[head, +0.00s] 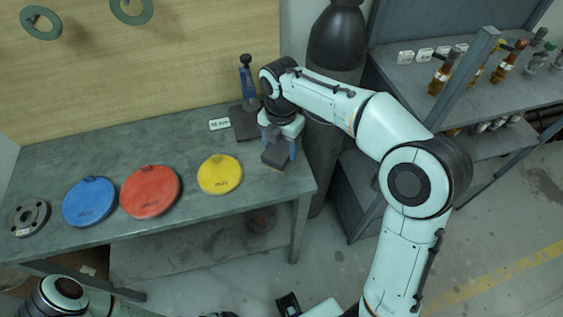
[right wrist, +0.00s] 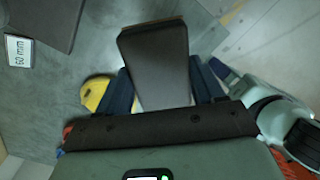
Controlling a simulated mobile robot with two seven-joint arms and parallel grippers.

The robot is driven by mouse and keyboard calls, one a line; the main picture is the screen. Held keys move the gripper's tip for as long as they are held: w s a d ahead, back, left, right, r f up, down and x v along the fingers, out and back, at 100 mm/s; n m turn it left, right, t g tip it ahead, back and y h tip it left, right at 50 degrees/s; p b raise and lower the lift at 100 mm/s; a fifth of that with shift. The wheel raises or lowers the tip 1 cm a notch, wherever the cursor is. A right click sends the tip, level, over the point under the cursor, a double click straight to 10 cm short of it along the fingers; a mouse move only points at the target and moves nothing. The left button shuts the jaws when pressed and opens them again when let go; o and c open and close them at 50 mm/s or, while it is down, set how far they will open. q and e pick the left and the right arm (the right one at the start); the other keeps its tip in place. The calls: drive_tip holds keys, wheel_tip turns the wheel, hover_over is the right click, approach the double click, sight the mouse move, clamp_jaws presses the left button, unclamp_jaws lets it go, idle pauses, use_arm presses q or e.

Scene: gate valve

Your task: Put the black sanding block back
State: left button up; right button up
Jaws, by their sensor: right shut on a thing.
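My right gripper (head: 281,150) is shut on the black sanding block (head: 276,157) over the right end of the workbench (head: 262,200). In the right wrist view the block (right wrist: 154,58) sits between the two blue fingers (right wrist: 160,88), its dark flat face toward the camera. I cannot tell whether it touches the bench. A dark flat pad (head: 243,123) lies just behind and left of the gripper, with a white label (head: 219,124) beside it. The pad (right wrist: 45,18) and its label (right wrist: 18,50) also show in the right wrist view.
A blue tool with a black knob (head: 246,82) stands at the pad's back edge. Yellow (head: 220,174), red (head: 150,191) and blue (head: 89,201) discs and a grey flange (head: 30,217) lie on the bench. A dark cylinder (head: 335,50) stands close behind my right arm.

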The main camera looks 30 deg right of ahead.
sight(281, 146)
drive_tip(key=shift+f+b, duration=0.4)
drive_tip(key=shift+f, duration=2.95)
drive_tip(key=shift+f, duration=0.15)
drive_tip(key=o, duration=1)
wheel_tip(281, 146, up, 12)
drive_tip(key=shift+w+f+p, duration=0.1)
drive_tip(key=shift+p, duration=0.95)
drive_tip(key=shift+r, duration=0.3)
